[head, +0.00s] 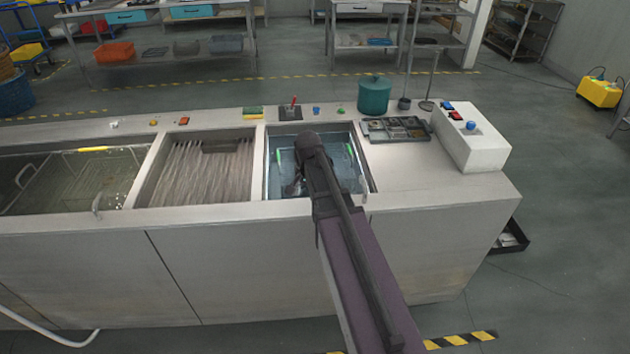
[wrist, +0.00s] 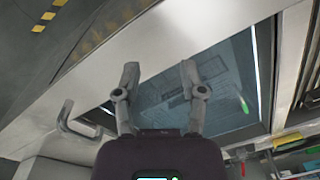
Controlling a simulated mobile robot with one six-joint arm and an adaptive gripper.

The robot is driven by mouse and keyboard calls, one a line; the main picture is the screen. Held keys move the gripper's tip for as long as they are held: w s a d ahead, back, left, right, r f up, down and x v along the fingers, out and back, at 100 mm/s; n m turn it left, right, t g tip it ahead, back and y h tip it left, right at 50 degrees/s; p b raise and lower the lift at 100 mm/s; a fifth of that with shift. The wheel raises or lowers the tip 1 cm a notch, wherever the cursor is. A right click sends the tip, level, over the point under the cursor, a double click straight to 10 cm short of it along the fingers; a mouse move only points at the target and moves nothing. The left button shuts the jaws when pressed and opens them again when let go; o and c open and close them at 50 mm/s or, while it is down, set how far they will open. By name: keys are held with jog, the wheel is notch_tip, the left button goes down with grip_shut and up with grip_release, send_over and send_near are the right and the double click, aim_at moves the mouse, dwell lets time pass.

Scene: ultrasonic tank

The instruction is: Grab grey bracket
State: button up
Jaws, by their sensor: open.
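My gripper (wrist: 160,72) is open and empty over the right-hand tank (wrist: 252,60), its two fingers spread and pointing at the tank. Between and just beyond the fingers, a faint grey shape (wrist: 178,99) shows in the tank; it may be the grey bracket, but its outline is too dim to be sure. In the head view, my gripper (head: 294,188) is a dark form over the left part of the same tank (head: 371,178), and my arm covers much of the tank's middle. I cannot make out the bracket there.
A ribbed basin (head: 200,175) and a tank with a wire basket (head: 85,180) lie to the left. Behind and right are a green pot (head: 374,95), a parts tray (head: 396,130) and a white control box (head: 472,138).

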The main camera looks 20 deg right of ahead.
jog(key=s+a+f+n+b, duration=0.8)
jog(key=s+f+n+b, duration=0.1)
jog(key=s, duration=0.4)
jog(key=shift+s+f+g+h+b, duration=0.3)
jog(key=shift+s+f+b, duration=0.05)
jog(key=shift+f+b, duration=0.15)
jog(key=shift+s+a, duration=0.1)
jog(key=shift+a, duration=0.05)
